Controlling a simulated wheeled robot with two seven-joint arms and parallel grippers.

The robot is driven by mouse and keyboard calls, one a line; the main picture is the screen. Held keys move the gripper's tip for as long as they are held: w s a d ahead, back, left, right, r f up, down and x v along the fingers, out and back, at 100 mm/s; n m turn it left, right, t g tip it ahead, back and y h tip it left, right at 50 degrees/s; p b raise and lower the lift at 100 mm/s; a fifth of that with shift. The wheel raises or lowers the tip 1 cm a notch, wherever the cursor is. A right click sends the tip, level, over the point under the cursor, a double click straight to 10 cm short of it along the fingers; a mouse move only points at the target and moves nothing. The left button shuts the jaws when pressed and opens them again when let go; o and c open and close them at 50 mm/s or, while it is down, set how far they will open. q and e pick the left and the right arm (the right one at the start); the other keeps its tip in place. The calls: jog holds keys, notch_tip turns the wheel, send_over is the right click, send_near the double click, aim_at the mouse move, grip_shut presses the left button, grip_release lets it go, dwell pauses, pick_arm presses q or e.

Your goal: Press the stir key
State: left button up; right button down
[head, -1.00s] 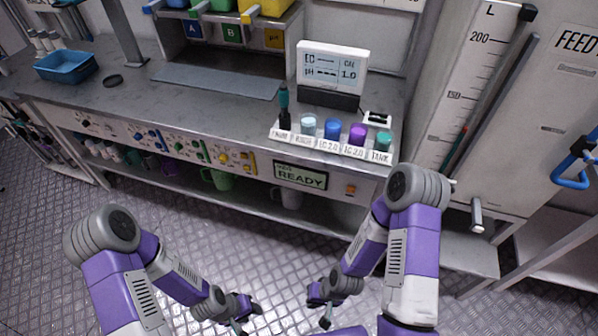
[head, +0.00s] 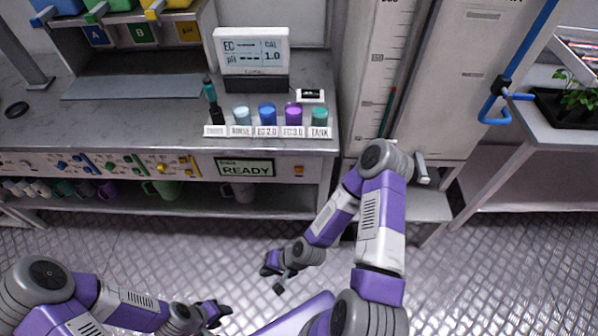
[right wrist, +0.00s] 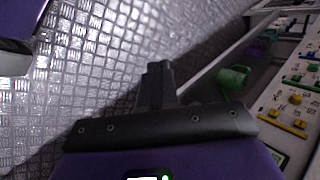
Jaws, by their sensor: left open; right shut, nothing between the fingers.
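No key with a readable stir label shows. An orange key (head: 299,171) sits on the bench's front panel, right of the READY display (head: 246,168). My right gripper (head: 276,280) is low over the floor in front of the bench, well apart from that key. In the right wrist view its fingers (right wrist: 158,84) are together with nothing between them. My left gripper (head: 221,313) is open, low at the bottom of the head view, also away from the bench.
A meter (head: 252,52) and a rack (head: 268,131) with several coloured-capped pots stand on the bench (head: 150,124). Several mugs, one green (head: 163,189), are on the shelf below. A tall gauged tank (head: 377,80) and a plant tray (head: 566,112) are at right. The floor in front is clear.

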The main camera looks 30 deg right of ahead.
aim_at(299, 170)
jog(key=w+d+r+m+t+h, duration=0.1)
jog(key=w+d+r+m+t, duration=0.1)
jog(key=d, duration=0.4)
jog(key=w+d+r+m+t+h, duration=0.2)
jog(key=w+d+r+m+t, duration=0.1)
jog(key=w+d+m, duration=0.3)
jog(key=w+d+r+m+t+h+b, duration=0.1)
jog(key=w+d+r+m+t, duration=0.2)
jog(key=d, duration=0.4)
jog(key=shift+w+m+t+h, duration=0.3)
jog(key=shift+w+m+t, duration=0.15)
jog(key=shift+m+t, duration=0.15)
jog(key=shift+f, duration=0.1)
jog(key=w+d+b, duration=0.1)
jog(key=w+d, duration=0.3)
jog(key=w, duration=0.3)
jog(key=shift+w+d, duration=0.2)
jog(key=shift+w, duration=0.05)
jog(key=shift+w+d, duration=0.1)
dwell(0.4)
jog(key=shift+w+d, duration=0.15)
jog(key=shift+w, duration=0.1)
